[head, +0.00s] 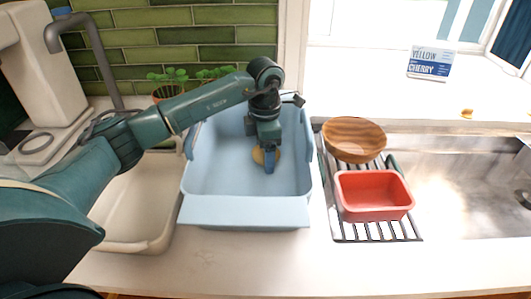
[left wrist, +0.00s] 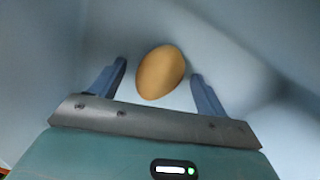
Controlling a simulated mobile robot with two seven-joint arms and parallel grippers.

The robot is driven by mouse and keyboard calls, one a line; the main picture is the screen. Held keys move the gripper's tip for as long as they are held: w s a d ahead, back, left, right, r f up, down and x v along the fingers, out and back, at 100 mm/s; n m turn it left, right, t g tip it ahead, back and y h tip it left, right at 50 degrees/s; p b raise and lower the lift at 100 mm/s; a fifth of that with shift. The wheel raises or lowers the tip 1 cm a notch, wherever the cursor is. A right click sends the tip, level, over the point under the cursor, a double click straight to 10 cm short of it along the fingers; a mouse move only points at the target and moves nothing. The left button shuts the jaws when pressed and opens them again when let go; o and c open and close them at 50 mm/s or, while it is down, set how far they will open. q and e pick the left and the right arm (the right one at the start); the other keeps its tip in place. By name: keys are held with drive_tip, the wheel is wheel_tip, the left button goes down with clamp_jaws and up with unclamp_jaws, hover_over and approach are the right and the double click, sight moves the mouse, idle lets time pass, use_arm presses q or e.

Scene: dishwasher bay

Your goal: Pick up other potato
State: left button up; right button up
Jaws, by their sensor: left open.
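A yellow-brown potato (left wrist: 161,72) lies on the floor of the light-blue bin (head: 240,215), near the back. In the head view the potato (head: 258,156) is partly hidden by my left gripper (head: 269,163). My left gripper points down into the bin. In the left wrist view its jaws (left wrist: 160,74) are open, with a finger on each side of the potato and a visible gap to each. A small orange-brown lump (head: 467,113) lies on the ledge at the right, behind the sink; it is too small to identify. My right gripper is out of view.
A wooden bowl (head: 354,138) and a red tub (head: 373,196) stand on a dark rack (head: 345,231) right of the bin. The steel sink (head: 456,180) is farther right. A white basin (head: 125,240) is left of the bin. Plants (head: 168,78) and a blue sign (head: 430,63) stand behind.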

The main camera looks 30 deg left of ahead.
use_arm(q)
drive_tip(key=shift+c, duration=0.2)
drive_tip(key=c, duration=1.1)
drive_tip(key=shift+r, duration=0.1)
